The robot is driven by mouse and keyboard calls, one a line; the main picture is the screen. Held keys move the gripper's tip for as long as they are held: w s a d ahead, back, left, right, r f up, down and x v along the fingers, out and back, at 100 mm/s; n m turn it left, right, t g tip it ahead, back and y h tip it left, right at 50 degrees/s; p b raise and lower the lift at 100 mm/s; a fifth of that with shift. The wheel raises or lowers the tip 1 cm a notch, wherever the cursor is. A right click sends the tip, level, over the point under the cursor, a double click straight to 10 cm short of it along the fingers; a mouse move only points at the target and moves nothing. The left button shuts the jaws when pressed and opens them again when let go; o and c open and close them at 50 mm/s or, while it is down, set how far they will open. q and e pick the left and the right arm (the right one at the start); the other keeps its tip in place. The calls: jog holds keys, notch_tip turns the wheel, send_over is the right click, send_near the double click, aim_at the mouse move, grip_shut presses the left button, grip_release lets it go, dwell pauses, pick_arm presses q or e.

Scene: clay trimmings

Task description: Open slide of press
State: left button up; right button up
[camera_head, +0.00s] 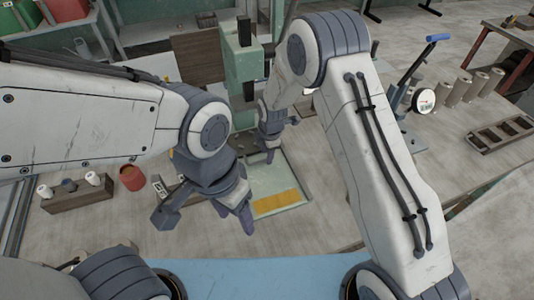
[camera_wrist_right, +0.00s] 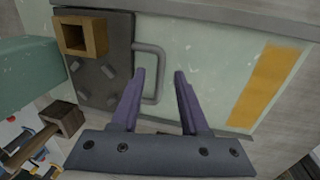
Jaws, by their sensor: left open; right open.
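The press (camera_head: 243,62) is a pale green upright frame with a green base (camera_head: 262,187) bearing a yellow strip. In the right wrist view, its slide (camera_wrist_right: 103,82) is a dark plate carrying a square tan frame (camera_wrist_right: 80,35), with a grey U-shaped handle (camera_wrist_right: 160,60) at its right edge. My right gripper (camera_wrist_right: 159,74) is open; the handle's outer bar appears between its purple fingertips, but I cannot tell the depth or whether they touch. In the head view, my right gripper (camera_head: 270,152) is over the base, and its arm hides part of the press. My left gripper (camera_head: 238,207) is open, lower left of the base.
A wooden block with small jars (camera_head: 75,192) and a red pot (camera_head: 132,178) stand at left. A lever tool with a blue handle (camera_head: 420,68), several pale cylinders (camera_head: 460,91) and a slotted tray (camera_head: 502,134) are at right.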

jog(key=shift+w+a+f, duration=0.1)
jog(key=shift+w+f, duration=0.05)
jog(key=shift+f, duration=0.8)
jog(key=shift+c, duration=0.3)
grip_shut()
jog(key=shift+w, duration=0.1)
dwell(0.4)
